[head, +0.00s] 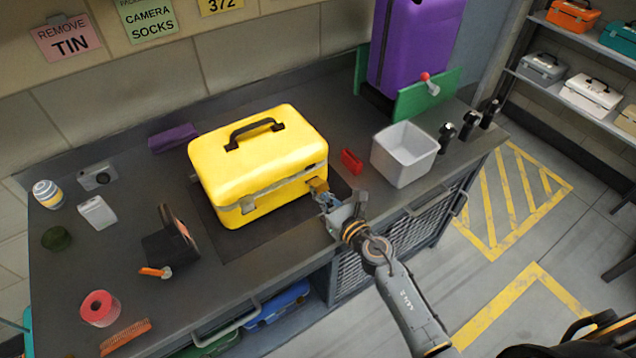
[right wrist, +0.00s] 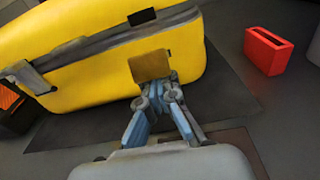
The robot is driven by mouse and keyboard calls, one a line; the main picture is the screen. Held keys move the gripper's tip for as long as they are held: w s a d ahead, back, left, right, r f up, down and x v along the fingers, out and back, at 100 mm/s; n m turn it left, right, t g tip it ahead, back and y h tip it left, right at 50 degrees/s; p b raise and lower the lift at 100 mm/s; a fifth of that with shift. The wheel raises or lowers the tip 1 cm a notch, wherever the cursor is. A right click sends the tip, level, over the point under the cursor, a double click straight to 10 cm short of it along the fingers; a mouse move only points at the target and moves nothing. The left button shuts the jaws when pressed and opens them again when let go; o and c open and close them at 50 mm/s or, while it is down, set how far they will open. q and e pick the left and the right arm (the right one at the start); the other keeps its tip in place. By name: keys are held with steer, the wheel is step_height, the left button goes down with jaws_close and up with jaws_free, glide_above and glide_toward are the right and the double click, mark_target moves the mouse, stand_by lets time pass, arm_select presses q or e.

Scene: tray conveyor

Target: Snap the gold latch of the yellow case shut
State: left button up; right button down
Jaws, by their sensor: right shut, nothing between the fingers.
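The yellow case (head: 255,160) stands on a dark mat with its lid down and black handle on top. Its right gold latch (head: 319,185) sits low on the front; in the right wrist view this latch (right wrist: 150,66) is a flap below the lid seam, apart from the dark slot (right wrist: 142,17) at the seam. Another latch (head: 247,204) at the case's left front lies across the seam. My right gripper (head: 325,200) is shut and empty, its fingertips just below the right latch; whether they touch it I cannot tell. My left gripper is not in view.
A red box (head: 352,161) and a white bin (head: 404,153) stand right of the case. A dark tipped container (head: 170,240), an orange-handled item and a red roll (head: 99,308) lie to its left. A purple suitcase (head: 415,45) stands behind.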

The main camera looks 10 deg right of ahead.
mark_target(322, 186)
steer(key=shift+v, duration=1.1)
steer(key=shift+r, duration=0.15)
steer(key=shift+r+p, duration=1.9)
steer(key=shift+p, duration=0.2)
steer(key=shift+f, duration=0.1)
steer(key=shift+s+d, duration=0.15)
steer(key=shift+s, duration=0.4)
steer(key=shift+b+v, duration=0.35)
steer(key=shift+v, duration=1.1)
steer(key=shift+f, duration=0.15)
